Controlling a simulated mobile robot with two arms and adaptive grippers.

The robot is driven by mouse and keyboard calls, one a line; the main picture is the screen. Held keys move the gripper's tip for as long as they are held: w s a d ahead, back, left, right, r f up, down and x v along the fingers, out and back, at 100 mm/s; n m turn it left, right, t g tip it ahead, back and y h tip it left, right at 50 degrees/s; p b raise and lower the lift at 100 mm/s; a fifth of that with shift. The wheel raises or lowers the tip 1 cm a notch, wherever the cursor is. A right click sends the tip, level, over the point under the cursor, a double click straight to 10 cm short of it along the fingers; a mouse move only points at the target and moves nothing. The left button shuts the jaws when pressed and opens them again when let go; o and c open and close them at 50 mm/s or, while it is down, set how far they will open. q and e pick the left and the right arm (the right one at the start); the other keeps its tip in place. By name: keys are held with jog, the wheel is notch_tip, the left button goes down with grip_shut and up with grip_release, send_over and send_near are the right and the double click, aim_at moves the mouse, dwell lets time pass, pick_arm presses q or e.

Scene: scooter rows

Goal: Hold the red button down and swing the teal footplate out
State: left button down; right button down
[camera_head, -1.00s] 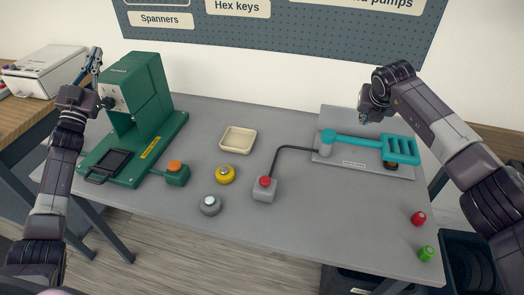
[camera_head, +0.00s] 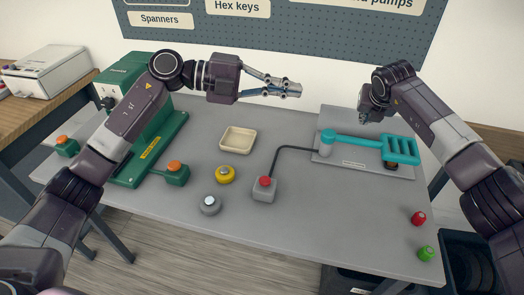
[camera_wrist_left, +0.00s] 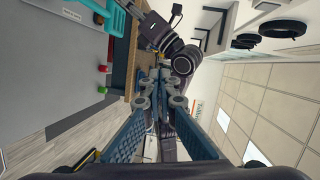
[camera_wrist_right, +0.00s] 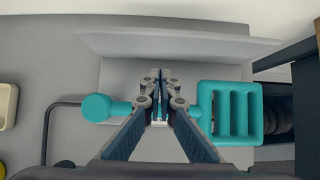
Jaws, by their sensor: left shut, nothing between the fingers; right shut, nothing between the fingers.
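The red button (camera_head: 265,181) sits on a small grey box (camera_head: 264,192) near the table's middle, joined by a dark cable to the teal device. The teal footplate (camera_head: 401,149) is a slotted plate on a teal arm (camera_head: 358,140), pivoting at a round hub (camera_head: 327,139) on a grey base plate (camera_head: 350,165). My left gripper (camera_head: 296,90) is shut and empty, held high above the table's back part, pointing right. My right gripper (camera_wrist_right: 160,108) is shut and empty; in its wrist view it is in front of the teal arm, between hub and footplate. Its fingertips are mostly hidden in the head view.
A green press (camera_head: 148,140) with orange buttons stands at left. A cream tray (camera_head: 238,140), a yellow knob (camera_head: 225,174) and a grey knob (camera_head: 210,205) lie left of the red button. Red (camera_head: 418,218) and green (camera_head: 427,253) buttons sit at the right edge.

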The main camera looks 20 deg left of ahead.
pick_arm(q)
jog(key=s+d+f+m+g+y, duration=0.2)
jog(key=s+d+f+m+y, duration=0.15)
jog(key=f, duration=0.25)
jog(key=m+t+y, duration=0.2)
jog(key=y, duration=1)
send_over(263, 179)
notch_tip(263, 179, down, 9)
jog(key=shift+n, duration=0.25)
jog(key=shift+s+a+f, duration=0.1)
jog(key=shift+s+f, duration=0.1)
jog(key=shift+f, duration=1.3)
jog(key=shift+s+f, duration=0.2)
jog(key=shift+f, duration=1.3)
jog(key=shift+f, duration=0.3)
jog(key=shift+f, duration=1.4)
pick_arm(e)
jog(key=shift+f, duration=3)
